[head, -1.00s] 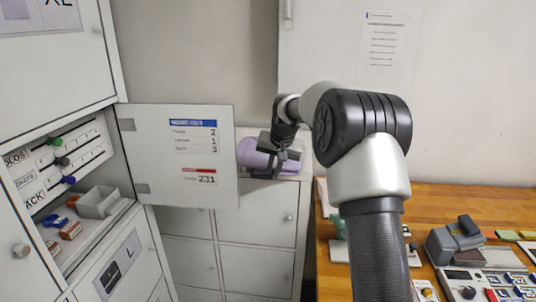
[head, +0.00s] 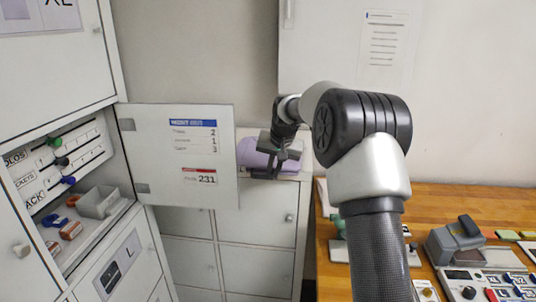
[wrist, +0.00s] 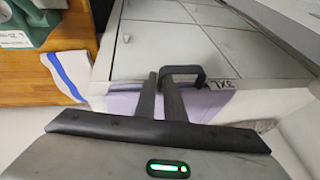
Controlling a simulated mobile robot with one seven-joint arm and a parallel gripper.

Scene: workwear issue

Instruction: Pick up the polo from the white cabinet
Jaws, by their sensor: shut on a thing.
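The polo (head: 255,152) is a lavender folded bundle on top of the low white cabinet (head: 255,225), partly hidden behind the open door. My gripper (head: 281,158) is at its right part, shut on it. In the wrist view, the two dark fingers (wrist: 161,88) are close together, with lavender cloth of the polo (wrist: 122,104) beside them. The cabinet's grey-white doors (wrist: 165,50) show behind, with a 3XL label near the fingers. The fingers hide part of the polo.
An open white door (head: 185,155) with a printed list stands just left of the polo. Open shelves with a grey bin (head: 98,202) are at the left. A wooden bench (head: 460,205) with devices is at the right. A wall cabinet (head: 345,50) hangs above.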

